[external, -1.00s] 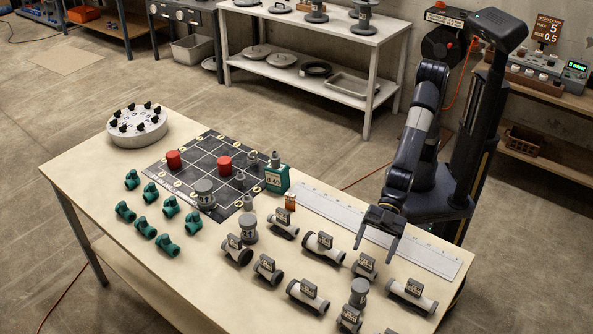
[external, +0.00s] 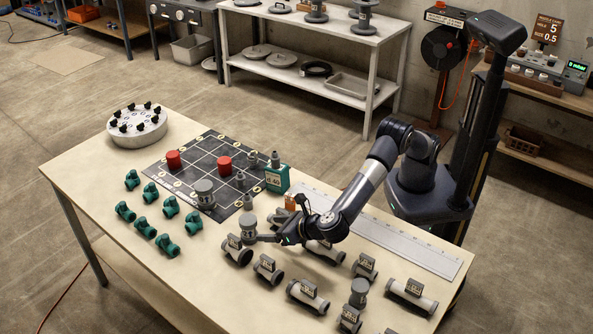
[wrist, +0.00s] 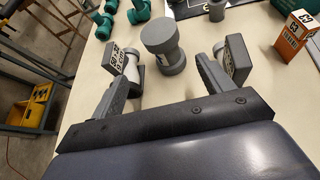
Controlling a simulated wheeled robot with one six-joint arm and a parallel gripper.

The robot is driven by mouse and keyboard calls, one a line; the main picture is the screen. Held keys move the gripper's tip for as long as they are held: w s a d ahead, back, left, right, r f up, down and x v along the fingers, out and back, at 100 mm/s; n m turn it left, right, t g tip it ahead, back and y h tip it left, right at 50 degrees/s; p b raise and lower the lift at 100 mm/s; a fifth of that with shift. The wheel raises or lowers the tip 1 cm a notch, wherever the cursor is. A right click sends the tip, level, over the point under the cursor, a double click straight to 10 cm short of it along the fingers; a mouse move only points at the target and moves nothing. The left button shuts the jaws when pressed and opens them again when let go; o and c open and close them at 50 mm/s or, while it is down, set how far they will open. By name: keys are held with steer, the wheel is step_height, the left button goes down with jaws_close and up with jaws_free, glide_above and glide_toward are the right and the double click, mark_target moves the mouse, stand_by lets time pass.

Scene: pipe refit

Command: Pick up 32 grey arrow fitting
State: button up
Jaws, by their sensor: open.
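A grey upright fitting with round end flanges (external: 249,222) stands on the table just in front of my gripper (external: 262,237). A marking on it is too small to read, so I cannot confirm it is the 32 arrow fitting. In the wrist view this grey fitting (wrist: 163,43) stands ahead, between the lines of the two fingers. My gripper (wrist: 160,74) is open and empty, with the fitting a little beyond the fingertips. A similar upright grey fitting (external: 358,292) stands at the front right, and another (external: 204,193) is on the dark grid mat (external: 188,172).
Labelled grey pipe pieces flank my fingers, at left (wrist: 131,65) and right (wrist: 232,62) in the wrist view. Several green fittings (external: 164,243) lie at left. An orange box (wrist: 296,33) and a teal box (external: 277,180) stand nearby. A long ruler (external: 405,244) lies behind.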

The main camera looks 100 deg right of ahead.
mark_target(256, 222)
steer(key=shift+w+d+r+h, duration=0.3)
steer(key=shift+w+d+h, duration=0.05)
steer(key=shift+d+h, duration=0.35)
steer(key=shift+w+d+f, duration=0.1)
steer(key=shift+w+d, duration=0.1)
steer(key=shift+d, duration=0.05)
steer(key=x, duration=0.4)
steer(key=shift+w+d+f, duration=0.1)
steer(key=shift+w+d, duration=0.05)
steer(key=shift+w, duration=0.1)
steer(key=shift+w+a+x, duration=0.15)
steer(key=shift+x, duration=1.2)
steer(key=shift+w+a+x, duration=0.1)
steer(key=shift+a+x, duration=0.05)
steer(key=shift+x, duration=1.25)
steer(key=shift+c, duration=0.5)
steer(key=c, duration=1)
